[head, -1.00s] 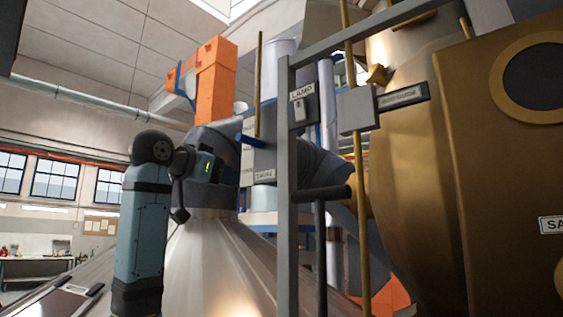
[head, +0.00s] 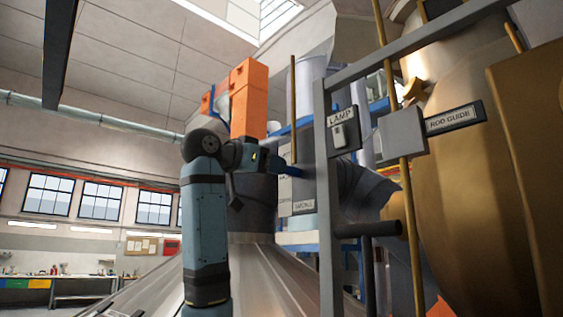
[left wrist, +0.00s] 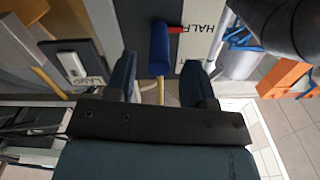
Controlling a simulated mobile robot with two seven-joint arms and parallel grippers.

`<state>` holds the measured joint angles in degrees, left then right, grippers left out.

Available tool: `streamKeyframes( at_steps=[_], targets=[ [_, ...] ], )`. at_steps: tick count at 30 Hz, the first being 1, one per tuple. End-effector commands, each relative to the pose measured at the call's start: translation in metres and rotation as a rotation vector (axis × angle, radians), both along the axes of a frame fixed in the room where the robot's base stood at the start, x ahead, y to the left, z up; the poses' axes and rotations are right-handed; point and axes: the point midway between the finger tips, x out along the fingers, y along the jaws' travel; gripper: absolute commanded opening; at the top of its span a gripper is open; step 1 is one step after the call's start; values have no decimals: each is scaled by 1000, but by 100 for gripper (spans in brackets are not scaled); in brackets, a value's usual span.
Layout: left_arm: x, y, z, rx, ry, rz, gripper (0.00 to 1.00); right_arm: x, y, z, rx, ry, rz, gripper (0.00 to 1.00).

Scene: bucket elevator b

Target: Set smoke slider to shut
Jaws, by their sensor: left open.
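The smoke slider's panel (head: 298,192) is a grey upright plate with white labels, left of the grey frame post. Its blue handle (head: 291,171) sticks out to the left. In the left wrist view the blue handle (left wrist: 160,47) has a red mark beside it at the HALF label (left wrist: 204,32). My left gripper (head: 274,163) is close to the handle in the head view. In the left wrist view its two fingers (left wrist: 158,82) are open, with the handle showing between and beyond them. I cannot tell whether they touch it. My right gripper is not in view.
A lamp switch (head: 341,134) is on the frame post (head: 324,200) to the right. A brass rod (head: 404,190) passes through the rod guide (head: 403,131). A dark bar (head: 367,229) sticks out below. A large brass vessel (head: 455,160) fills the right side.

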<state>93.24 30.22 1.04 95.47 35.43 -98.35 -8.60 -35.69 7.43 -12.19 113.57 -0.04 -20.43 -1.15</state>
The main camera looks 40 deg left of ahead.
Motion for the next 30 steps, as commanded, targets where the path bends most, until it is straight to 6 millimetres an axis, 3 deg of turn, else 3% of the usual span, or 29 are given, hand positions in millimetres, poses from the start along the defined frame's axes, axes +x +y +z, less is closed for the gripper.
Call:
streamKeyframes(
  at_steps=[7, 18, 24, 30],
  targets=[
    [31, -3, 1, 0, 1, 0, 48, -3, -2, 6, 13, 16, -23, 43],
    [35, -3, 0, 1, -1, 0, 48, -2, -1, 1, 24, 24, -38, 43],
    [35, -3, 0, 1, -1, 0, 3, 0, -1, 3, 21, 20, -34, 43],
    [35, -3, 3, 1, -1, 1, 0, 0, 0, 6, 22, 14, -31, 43]
  ],
)
